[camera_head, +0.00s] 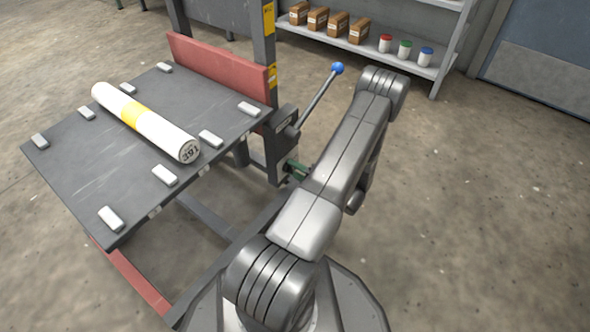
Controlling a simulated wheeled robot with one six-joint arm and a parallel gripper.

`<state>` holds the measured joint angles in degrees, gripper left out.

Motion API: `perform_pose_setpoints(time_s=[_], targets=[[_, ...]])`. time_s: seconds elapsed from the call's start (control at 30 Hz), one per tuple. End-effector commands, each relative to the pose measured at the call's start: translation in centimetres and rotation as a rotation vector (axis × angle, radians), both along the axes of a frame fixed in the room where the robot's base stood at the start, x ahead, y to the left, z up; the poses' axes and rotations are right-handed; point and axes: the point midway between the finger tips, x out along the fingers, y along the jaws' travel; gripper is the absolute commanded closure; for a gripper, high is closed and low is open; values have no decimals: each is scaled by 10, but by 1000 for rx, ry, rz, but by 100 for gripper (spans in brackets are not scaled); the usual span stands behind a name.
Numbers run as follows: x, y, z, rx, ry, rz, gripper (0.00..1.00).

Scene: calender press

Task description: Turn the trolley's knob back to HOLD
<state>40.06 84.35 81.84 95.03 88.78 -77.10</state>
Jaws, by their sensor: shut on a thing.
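The trolley (66,178) stands at the left, with a dark flat top and a steel frame. A lever with a blue ball end (337,68) rises from a dark block on the trolley's right post (263,45). Low on that post a small green part (296,168) sticks out toward my arm; I cannot tell whether it is the knob, and no HOLD mark is readable. My arm rises from the bottom, bends at the top right and folds down behind itself. My gripper is hidden behind the arm, so its hold on anything does not show.
A white roll with a yellow band (130,112) lies on the trolley top among several pale pads. A red board (215,68) stands along its back edge. A shelf (395,65) with boxes and cans is at the back. The floor at right is clear.

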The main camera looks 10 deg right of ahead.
Motion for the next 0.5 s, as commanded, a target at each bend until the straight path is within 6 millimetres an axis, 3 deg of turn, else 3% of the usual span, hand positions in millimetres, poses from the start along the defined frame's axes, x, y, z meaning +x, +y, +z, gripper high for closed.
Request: perform_pose_setpoints(time_s=[0.13,0.17,0.23,0.5], targets=[[-1,0,-1,-1,1,1,86],[0,0,-1,-1,1,1,57],[0,0,-1,-1,1,1,44],[0,0,0,-1,1,1,41]])
